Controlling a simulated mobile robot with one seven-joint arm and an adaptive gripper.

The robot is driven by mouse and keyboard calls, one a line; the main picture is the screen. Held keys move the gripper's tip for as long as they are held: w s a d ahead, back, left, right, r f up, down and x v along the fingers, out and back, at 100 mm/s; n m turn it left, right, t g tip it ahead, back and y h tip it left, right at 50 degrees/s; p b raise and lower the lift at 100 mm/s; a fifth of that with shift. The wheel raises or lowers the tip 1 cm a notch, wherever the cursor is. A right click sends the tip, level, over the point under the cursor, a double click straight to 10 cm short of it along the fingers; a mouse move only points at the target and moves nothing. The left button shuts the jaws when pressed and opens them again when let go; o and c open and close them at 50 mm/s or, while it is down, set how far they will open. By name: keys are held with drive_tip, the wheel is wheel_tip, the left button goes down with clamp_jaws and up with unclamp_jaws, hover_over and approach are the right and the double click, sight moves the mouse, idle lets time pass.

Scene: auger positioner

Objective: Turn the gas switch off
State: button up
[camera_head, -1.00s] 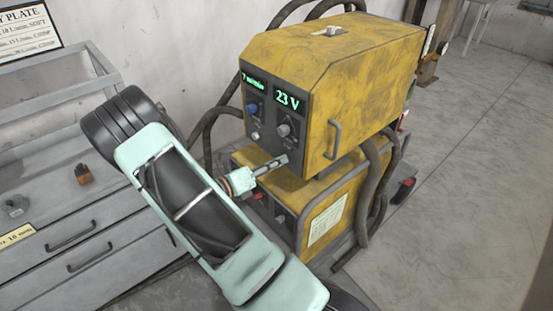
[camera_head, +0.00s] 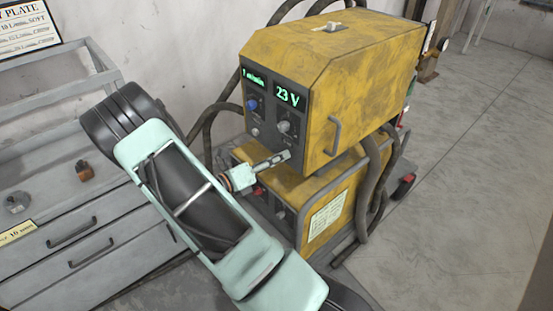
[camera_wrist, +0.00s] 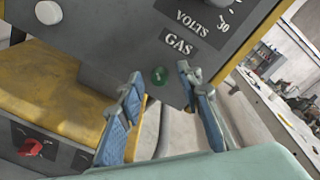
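The gas switch (camera_wrist: 159,76) is a small green round knob on the grey front panel, just below the "GAS" label (camera_wrist: 178,41) in the wrist view. My gripper (camera_wrist: 161,72) is open, with one blue-padded finger on each side of the switch as seen from the wrist. Whether either finger touches the switch cannot be told. In the head view my gripper (camera_head: 284,157) is at the lower front of the upper yellow welding unit (camera_head: 345,75), and the switch cannot be made out there.
A white knob (camera_wrist: 48,12) and the volts dial (camera_wrist: 222,5) sit on the same panel. A lower yellow unit (camera_head: 320,185) with a red switch (camera_wrist: 30,147) is below. Thick hoses (camera_head: 372,190) hang at the side. A grey drawer cabinet (camera_head: 60,215) stands left; floor at right is clear.

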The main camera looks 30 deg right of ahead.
drive_tip(key=s+a+r, duration=0.1)
drive_tip(key=a, duration=1)
drive_tip(key=shift+s+a, duration=0.35)
drive_tip(key=shift+a, duration=0.05)
drive_tip(key=shift+r, duration=0.1)
